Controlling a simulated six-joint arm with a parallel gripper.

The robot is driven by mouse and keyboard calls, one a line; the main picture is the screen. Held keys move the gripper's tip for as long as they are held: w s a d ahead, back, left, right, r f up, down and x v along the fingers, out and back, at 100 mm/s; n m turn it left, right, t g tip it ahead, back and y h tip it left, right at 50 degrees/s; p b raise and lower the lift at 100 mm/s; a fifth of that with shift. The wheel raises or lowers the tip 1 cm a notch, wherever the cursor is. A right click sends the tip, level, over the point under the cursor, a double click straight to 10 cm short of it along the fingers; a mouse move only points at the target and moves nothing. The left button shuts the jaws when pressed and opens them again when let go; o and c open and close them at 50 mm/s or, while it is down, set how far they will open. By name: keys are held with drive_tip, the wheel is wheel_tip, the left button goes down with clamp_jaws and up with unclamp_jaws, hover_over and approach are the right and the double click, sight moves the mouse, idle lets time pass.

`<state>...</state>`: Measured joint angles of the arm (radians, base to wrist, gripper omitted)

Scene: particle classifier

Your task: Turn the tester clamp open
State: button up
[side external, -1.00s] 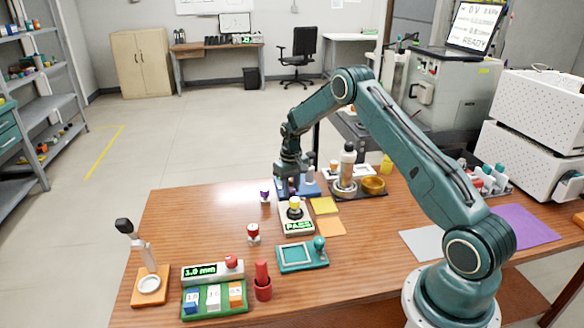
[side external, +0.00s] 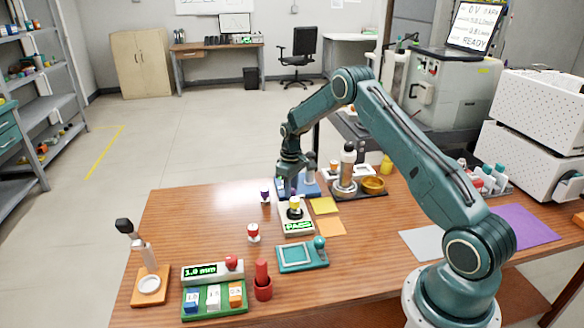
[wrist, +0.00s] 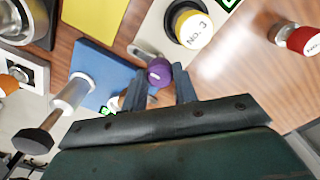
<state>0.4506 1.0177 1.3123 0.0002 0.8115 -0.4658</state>
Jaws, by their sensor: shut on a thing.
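My gripper (side external: 289,186) points down at the far end of the white tester (side external: 297,226), whose green display reads PASS. In the wrist view the gripper (wrist: 159,82) has its two fingers on either side of a round purple knob (wrist: 158,72) and is shut on it. The knob appears to be the tester clamp's handle; a short grey piece (wrist: 142,50) shows beside it. A yellow-topped piece marked No. 3 (wrist: 193,29) sits in a black ring on the tester. The fingers and the wrist hide the clamp's lower part, so its angle is unclear.
A blue base (wrist: 92,70) with a white post lies close left of the fingers in the wrist view. A red-capped vial (side external: 253,233) and a purple-capped vial (side external: 265,196) stand left of the tester. Yellow (side external: 323,205) and orange sheets lie right of it.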

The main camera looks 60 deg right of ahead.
drive_tip(key=o, duration=1)
wheel_tip(320, 180, up, 14)
drive_tip(key=shift+f, duration=0.1)
idle(0.4)
